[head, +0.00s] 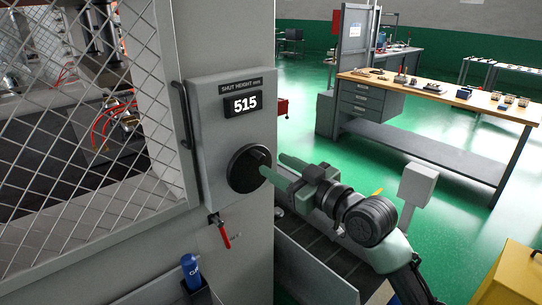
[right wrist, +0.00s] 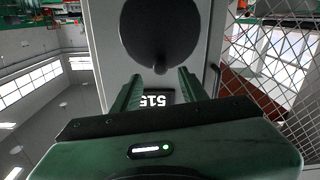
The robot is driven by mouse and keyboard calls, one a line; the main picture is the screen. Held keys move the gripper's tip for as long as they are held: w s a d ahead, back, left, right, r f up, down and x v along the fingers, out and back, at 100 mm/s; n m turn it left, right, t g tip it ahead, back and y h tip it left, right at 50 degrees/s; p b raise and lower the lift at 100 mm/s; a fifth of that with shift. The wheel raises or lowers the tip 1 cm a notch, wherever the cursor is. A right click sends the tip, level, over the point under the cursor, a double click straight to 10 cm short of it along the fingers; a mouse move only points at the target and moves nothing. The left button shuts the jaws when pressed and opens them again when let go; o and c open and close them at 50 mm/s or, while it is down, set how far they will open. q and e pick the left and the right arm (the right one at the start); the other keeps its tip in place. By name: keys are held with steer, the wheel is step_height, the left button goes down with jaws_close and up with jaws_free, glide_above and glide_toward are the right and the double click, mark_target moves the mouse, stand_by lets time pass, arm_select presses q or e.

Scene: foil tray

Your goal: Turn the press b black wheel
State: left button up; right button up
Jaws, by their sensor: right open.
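The black wheel (head: 247,170) is a round disc on the grey control panel (head: 208,140), below the display (head: 243,105) reading 515. In the right wrist view the wheel (right wrist: 160,28) fills the top middle, with a small dark knob (right wrist: 160,69) at its lower edge. My right gripper (head: 272,165) is at the wheel's right side in the head view, its fingers pointing at it. In the right wrist view its two fingers (right wrist: 158,82) are apart with nothing held between them; the knob shows beyond the gap. I cannot tell whether a fingertip touches the wheel. My left gripper is not in view.
A wire mesh guard (head: 90,150) covers the press at left. A red-handled valve (head: 222,235) and a blue can (head: 190,270) are below the panel. A workbench (head: 450,90) stands at the back right, with open green floor before it.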

mark_target(263, 159)
steer(key=p+x, duration=0.1)
steer(key=x, duration=0.5)
steer(key=shift+w+a+f, duration=0.1)
steer(key=shift+w+a, duration=0.1)
steer(key=shift+a, duration=0.05)
jaws_close()
stand_by(1.2)
